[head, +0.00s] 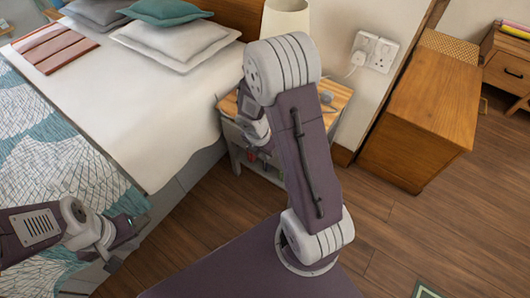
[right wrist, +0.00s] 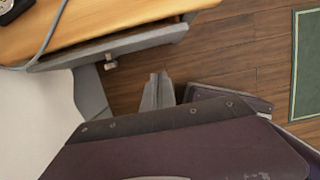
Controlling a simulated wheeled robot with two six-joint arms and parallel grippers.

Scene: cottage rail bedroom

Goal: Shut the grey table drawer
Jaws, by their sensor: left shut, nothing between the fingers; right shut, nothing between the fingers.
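The grey bedside table (head: 228,128) with a wooden top stands between the bed and the wall in the head view. Its grey drawer (right wrist: 140,44) shows in the right wrist view, with a small round knob (right wrist: 111,62) on its front. The front stands out slightly past the wooden top (right wrist: 90,20); how far it is open is hard to tell. My right gripper (right wrist: 160,76) is shut and empty, a little to the right of the knob and apart from it. In the head view my right arm hides much of the table. My left gripper (head: 130,238) is shut and empty beside the bed.
The bed (head: 150,110) fills the left. A lamp (head: 287,17) and a cable are by the tabletop. The wooden floor (head: 400,235) is open at the lower right.

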